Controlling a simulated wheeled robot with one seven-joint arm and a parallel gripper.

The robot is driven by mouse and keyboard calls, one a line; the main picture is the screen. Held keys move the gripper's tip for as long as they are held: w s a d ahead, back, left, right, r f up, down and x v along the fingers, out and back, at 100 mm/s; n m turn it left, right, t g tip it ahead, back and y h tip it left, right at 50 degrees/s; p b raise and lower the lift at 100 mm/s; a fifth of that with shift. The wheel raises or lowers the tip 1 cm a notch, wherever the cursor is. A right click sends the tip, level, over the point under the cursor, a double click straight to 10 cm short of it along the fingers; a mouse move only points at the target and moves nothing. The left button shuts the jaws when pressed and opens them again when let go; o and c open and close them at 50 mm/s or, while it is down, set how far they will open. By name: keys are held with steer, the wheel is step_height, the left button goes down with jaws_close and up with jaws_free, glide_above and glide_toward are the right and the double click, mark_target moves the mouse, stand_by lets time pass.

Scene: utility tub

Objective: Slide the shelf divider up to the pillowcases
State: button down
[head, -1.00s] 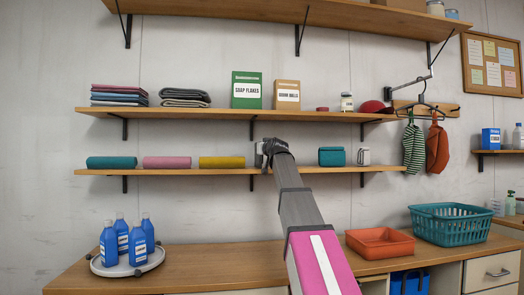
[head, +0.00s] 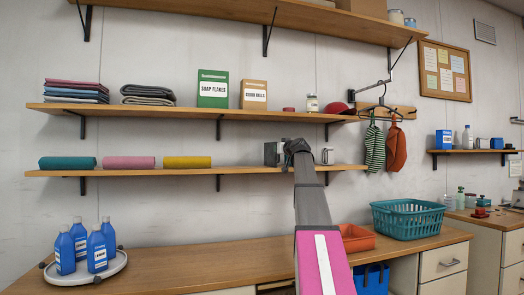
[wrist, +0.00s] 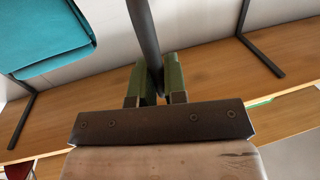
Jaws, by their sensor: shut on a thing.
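The shelf divider (head: 272,153) is a grey upright plate on the lower wall shelf, right of the yellow roll. My gripper (head: 290,147) is shut on it; in the wrist view the green fingers pinch a dark upright bar (wrist: 147,40). A folded teal cloth stack (wrist: 45,40), which may be the pillowcases, lies to one side of the divider in the wrist view, with a gap between them. In the head view my gripper and arm hide the stack.
Teal, pink and yellow rolls (head: 187,162) lie left on the lower shelf (head: 120,172). A small can (head: 327,156) stands right of my gripper. The upper shelf (head: 200,112) runs above. The shelf between yellow roll and divider is clear.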

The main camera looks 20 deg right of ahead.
steer(key=d, duration=0.5)
steer(key=shift+d+r, duration=0.1)
steer(key=shift+r, duration=0.1)
steer(key=c, duration=1.2)
jaws_free()
steer(key=shift+f, duration=0.1)
steer(key=s, duration=0.3)
steer(key=s+d, duration=0.1)
steer(key=s, duration=0.3)
steer(key=s+d, duration=0.1)
steer(key=s, duration=0.2)
steer(key=shift+s, duration=0.3)
